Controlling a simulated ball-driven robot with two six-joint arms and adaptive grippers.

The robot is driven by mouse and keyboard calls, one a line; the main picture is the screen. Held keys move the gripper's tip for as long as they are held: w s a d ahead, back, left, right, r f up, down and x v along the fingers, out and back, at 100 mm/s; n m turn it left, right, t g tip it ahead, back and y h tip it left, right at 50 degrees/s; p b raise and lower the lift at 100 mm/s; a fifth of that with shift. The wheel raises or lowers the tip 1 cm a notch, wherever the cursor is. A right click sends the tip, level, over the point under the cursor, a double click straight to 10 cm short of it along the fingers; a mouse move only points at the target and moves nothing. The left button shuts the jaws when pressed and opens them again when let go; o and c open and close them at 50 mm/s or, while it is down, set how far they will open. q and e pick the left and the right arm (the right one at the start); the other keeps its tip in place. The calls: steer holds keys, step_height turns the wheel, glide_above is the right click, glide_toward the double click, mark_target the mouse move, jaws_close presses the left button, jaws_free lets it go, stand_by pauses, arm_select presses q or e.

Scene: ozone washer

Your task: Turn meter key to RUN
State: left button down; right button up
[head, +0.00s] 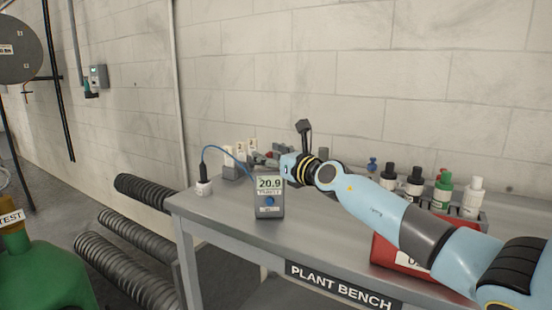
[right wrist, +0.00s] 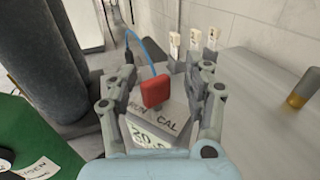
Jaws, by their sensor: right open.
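The grey meter (head: 269,204) stands upright on the bench, with 20.9 on its display and a blue round part on its front. In the right wrist view its top (right wrist: 178,108) carries the words RUN, at left, and CAL, at right. A red key (right wrist: 155,91) rises from the top near these words; I cannot tell clearly which one it points to. My right gripper (right wrist: 161,82) is open, with its fingers on either side of the key, apart from it. In the head view this gripper (head: 276,160) is just above and behind the meter. My left gripper is out of view.
The bench (head: 225,218) has a PLANT BENCH label. A blue cable (head: 228,152) runs from a probe in a white cup (head: 203,188) toward the meter. Several bottles (head: 442,192) and a red box (head: 385,252) are at right. Bare bench lies left and right of the meter.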

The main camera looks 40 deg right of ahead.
steer(key=s, duration=0.7)
steer(key=shift+d, duration=0.15)
steer(key=shift+w, duration=0.1)
